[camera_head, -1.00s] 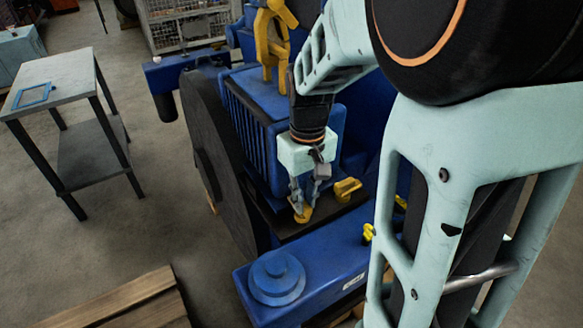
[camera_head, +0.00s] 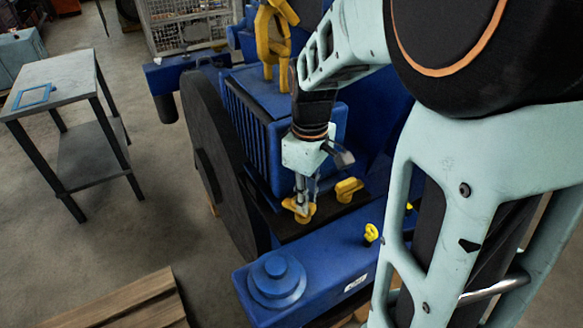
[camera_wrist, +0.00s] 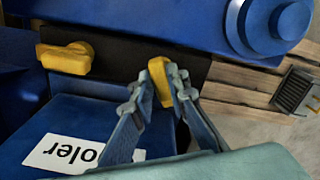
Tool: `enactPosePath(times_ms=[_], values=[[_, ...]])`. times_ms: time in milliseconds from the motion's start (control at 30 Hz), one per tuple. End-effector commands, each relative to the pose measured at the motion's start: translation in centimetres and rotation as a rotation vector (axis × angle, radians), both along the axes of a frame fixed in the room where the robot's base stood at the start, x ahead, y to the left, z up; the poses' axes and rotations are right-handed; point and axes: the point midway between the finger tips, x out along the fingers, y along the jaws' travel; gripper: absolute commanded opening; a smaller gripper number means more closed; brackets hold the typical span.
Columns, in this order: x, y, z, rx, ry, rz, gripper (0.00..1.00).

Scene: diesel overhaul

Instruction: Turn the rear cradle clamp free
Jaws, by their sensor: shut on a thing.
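A yellow clamp handle (camera_head: 291,204) sits on a dark plate at the foot of the blue engine block. My gripper (camera_head: 301,203) points down at it, fingers on either side. In the wrist view the clamp handle (camera_wrist: 160,78) stands between the two fingertips of my gripper (camera_wrist: 159,88), which are shut on it. A second yellow clamp handle (camera_head: 348,188) sits apart to the right on the same plate; it also shows at the left of the wrist view (camera_wrist: 66,58). I cannot tell from a label which is the rear one. The fingers hide part of the held handle.
A blue beam with a round stepped boss (camera_head: 277,279) lies in front of the plate. A large dark wheel (camera_head: 208,160) stands left of the block. A yellow hook (camera_head: 270,35) hangs above. A grey side table (camera_head: 60,85) stands at the left; floor between is clear.

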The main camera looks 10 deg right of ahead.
Motion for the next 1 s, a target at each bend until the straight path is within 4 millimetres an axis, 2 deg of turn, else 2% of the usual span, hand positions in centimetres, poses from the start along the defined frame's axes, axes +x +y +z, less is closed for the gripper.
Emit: enactPosePath(times_ms=[700,1000], values=[[0.41,-0.21,0.04,-0.001,-0.002,0.678,0.00],[0.56,-0.20,0.08,-0.001,-0.002,0.917,0.00]])
